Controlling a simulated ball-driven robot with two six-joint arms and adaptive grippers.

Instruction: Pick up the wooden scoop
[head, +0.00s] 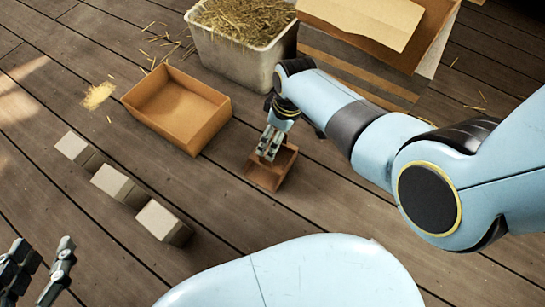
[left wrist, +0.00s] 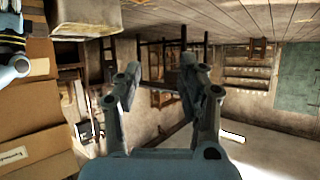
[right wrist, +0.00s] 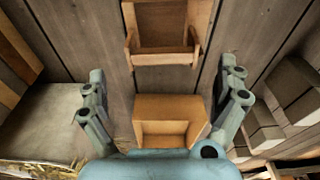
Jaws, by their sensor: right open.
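The wooden scoop (head: 262,178), a small brown open box, lies on the plank floor below my right gripper (head: 268,150) in the head view. In the right wrist view the scoop (right wrist: 165,57) is at the top middle, and my right gripper (right wrist: 165,85) has its fingers wide apart, with nothing clasped. The fingers overlap the scoop's far side in the head view; I cannot tell whether they touch it. My left gripper (head: 40,268) is open and empty at the lower left, well away from the scoop. It also shows open in the left wrist view (left wrist: 160,80).
A larger wooden tray (head: 190,138) lies left of the scoop. A grey tub (head: 240,62) of straw stands behind. Three pale blocks (head: 162,222) sit in a row at left. Cardboard (head: 370,18) lies at top right. Floor between the blocks and scoop is clear.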

